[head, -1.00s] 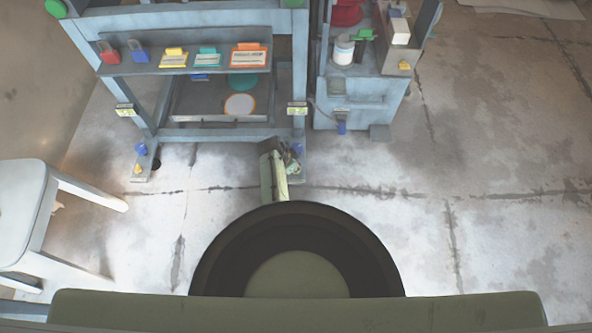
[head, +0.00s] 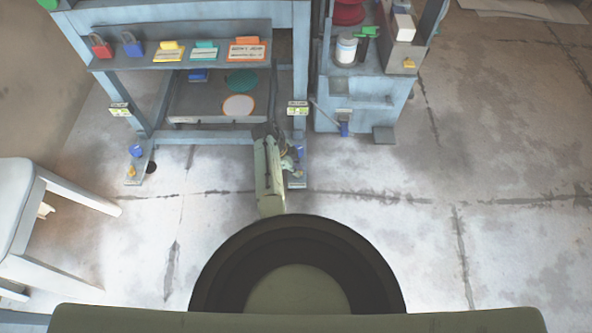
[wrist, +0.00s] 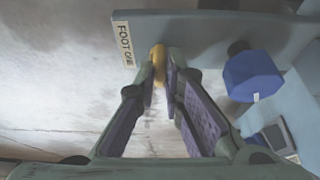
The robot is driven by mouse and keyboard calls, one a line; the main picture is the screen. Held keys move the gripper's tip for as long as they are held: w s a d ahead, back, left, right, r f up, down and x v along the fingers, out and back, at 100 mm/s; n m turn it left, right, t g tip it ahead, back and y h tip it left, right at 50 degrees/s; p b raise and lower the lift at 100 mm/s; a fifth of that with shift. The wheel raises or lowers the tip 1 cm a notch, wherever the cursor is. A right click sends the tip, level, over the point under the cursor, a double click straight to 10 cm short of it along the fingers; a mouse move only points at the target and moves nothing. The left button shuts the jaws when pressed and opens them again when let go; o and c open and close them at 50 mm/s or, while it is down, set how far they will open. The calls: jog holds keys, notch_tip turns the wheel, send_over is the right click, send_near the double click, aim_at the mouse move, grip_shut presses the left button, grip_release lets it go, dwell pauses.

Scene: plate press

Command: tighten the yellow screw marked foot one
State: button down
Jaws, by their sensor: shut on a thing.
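The yellow screw (wrist: 158,64) shows in the wrist view beside a label (wrist: 125,44) reading FOOT ONE, at the edge of a pale blue foot plate (wrist: 195,30). My gripper (wrist: 162,78) is shut on the yellow screw, with one finger on each side of it. The fingers hide part of the screw. In the head view my gripper (head: 290,160) is low at the front right foot of the blue bench frame (head: 210,138); the screw cannot be made out there.
A blue knob (wrist: 252,76) stands right of the screw, close to my right finger. Another foot with a blue knob (head: 136,151) is at the frame's front left. A white stool (head: 30,215) stands at left. A blue cabinet (head: 365,95) is at right; the floor in front is clear.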

dwell(0.4)
jog(key=c, duration=1.7)
grip_release()
jog(key=v, duration=1.2)
